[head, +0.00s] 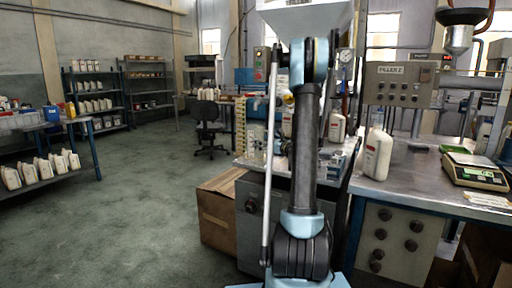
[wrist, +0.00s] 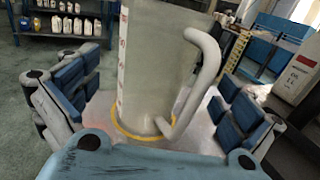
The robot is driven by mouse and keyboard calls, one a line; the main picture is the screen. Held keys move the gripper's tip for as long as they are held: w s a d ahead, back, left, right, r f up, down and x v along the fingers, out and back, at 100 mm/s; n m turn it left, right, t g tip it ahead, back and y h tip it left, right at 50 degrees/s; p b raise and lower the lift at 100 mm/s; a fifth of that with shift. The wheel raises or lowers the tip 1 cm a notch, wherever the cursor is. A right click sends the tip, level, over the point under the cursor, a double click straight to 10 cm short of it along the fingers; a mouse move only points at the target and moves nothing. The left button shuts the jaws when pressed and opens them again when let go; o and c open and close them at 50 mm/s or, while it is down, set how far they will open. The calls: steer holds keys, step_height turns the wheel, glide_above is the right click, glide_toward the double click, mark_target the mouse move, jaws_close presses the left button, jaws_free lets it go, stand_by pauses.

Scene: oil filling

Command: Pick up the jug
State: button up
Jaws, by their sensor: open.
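The jug (wrist: 155,60) is a translucent grey-white vessel with a curved side handle (wrist: 207,70), red marks on its left side and a yellow band near its base. It stands upright in the middle of the wrist view, its top cut off by the frame. My gripper (wrist: 150,108) is open, with one blue-padded finger on each side of the jug and gaps showing between them. The handle faces the right finger. In the head view my arm hides the gripper, and I cannot make out the jug for certain.
The metal bench (head: 395,192) holds a white bottle (head: 376,155) and a scale (head: 474,172) at right. A control box (head: 398,84) and a hopper (head: 305,18) stand above. A cardboard box (head: 216,210) is left of the cabinet. The floor at left is clear.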

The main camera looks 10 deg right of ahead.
mark_target(261, 134)
steer(key=x, duration=0.4)
steer(key=shift+w+a+f, duration=0.2)
steer(key=shift+a, duration=0.05)
steer(key=c, duration=1)
steer(key=shift+o, duration=0.2)
steer(key=shift+r, duration=0.15)
steer(key=shift+r, duration=0.6)
step_height(261, 134, up, 2)
steer(key=shift+r, duration=0.1)
steer(key=v, duration=1.8)
